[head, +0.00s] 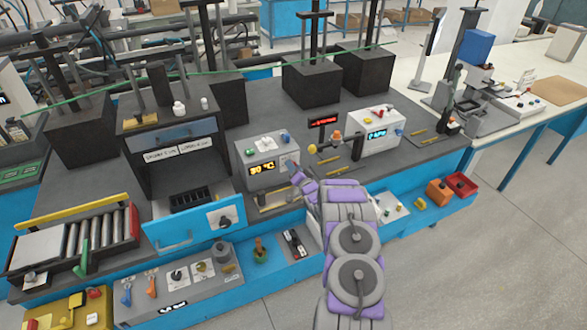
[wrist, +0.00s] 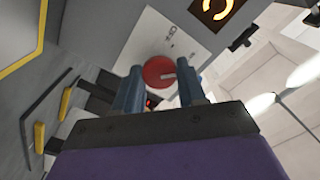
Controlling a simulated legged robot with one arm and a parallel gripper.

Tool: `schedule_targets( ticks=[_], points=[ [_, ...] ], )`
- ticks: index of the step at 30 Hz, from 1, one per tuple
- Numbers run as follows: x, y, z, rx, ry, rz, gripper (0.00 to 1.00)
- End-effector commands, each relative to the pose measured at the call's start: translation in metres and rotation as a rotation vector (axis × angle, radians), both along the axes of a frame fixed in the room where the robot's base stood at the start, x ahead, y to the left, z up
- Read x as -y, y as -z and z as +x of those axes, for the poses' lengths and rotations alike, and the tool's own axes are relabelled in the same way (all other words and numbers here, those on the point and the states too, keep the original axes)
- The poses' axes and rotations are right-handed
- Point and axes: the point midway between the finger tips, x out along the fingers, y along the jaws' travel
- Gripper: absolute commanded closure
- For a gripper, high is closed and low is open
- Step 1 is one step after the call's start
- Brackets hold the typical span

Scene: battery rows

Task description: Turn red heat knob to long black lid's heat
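The red heat knob (wrist: 159,73) is round with a pale pointer mark and sits on a light panel with small printed marks in the wrist view. The two fingers of my gripper (wrist: 160,88) are apart, one on each side of the knob; I cannot tell whether they touch it. The knob is not clearly visible there. I cannot single out the long black lid.
A dark oven-like unit (head: 135,160) with two white labels (head: 180,150), too small to read surely, stands left of the white box. A second white box (head: 393,128) with a blue display stands to the right. Small parts lie on the lower front shelf.

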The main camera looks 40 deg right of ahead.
Motion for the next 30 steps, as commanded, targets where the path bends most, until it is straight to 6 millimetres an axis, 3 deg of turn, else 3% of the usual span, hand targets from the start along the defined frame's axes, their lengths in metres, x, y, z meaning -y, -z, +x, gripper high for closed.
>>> schedule_targets(
  ticks=[7,17,23,30],
  points=[
    [0.002,0.0,-0.001,-0.001,0.005,0.0,0.37],
    [-0.002,-0.001,-0.003,0.0,0.002,-0.004,0.36],
    [-0.004,0.0,-0.021,-0.005,0.004,-0.001,0.36],
    [-0.012,0.001,-0.057,-0.004,0.003,0.001,0.36]
  ],
)
